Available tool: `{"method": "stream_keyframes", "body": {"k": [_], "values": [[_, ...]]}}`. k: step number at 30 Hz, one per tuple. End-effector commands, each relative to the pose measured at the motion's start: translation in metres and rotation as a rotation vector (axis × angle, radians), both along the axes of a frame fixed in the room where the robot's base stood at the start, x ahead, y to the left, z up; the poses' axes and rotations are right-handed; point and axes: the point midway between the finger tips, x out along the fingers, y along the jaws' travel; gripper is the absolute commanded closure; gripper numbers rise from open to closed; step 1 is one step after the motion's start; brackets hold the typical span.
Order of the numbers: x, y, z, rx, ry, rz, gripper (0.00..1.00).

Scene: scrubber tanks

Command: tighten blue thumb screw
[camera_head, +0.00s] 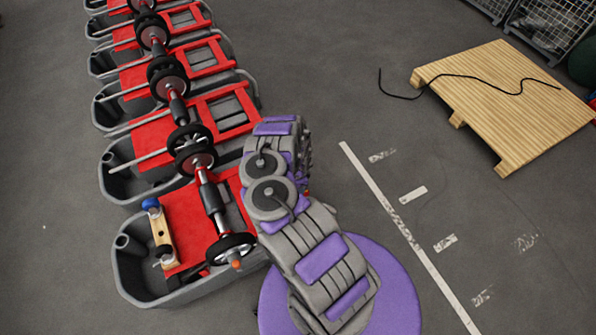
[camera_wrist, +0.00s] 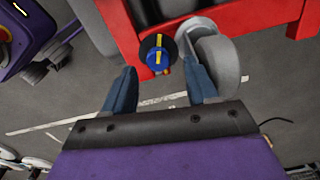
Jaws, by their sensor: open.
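The blue thumb screw (camera_wrist: 157,60) with a yellow stripe shows in the wrist view, in front of a black round part (camera_wrist: 152,43) with a yellow mark, beside a red frame (camera_wrist: 215,15). My gripper (camera_wrist: 161,74) is open, its two dark blue fingers pointing toward the screw. The screw appears between the fingertips in the picture; they do not look closed on it, and I cannot tell the exact depth gap. In the head view my arm blocks the gripper and this screw.
A grey caster wheel (camera_wrist: 218,62) stands right beside the screw, close to the right finger. In the head view a row of grey tanks (camera_head: 125,265) with red frames lies left of my arm. A wooden pallet (camera_head: 505,95) lies at right; floor between is clear.

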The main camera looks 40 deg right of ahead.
Motion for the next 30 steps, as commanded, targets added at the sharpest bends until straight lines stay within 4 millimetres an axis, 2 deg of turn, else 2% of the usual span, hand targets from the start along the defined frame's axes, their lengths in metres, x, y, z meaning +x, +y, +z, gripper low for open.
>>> {"method": "stream_keyframes", "body": {"k": [1,6,15,21,30], "values": [[0.002,0.001,0.017,0.0,-0.004,-0.001,0.42],[0.001,0.002,0.056,0.0,-0.002,0.0,0.42],[0.0,0.001,0.115,0.001,0.001,-0.001,0.42],[0.001,0.0,0.135,0.0,0.0,0.001,0.42],[0.0,0.0,0.138,0.001,0.002,0.0,0.42]]}}
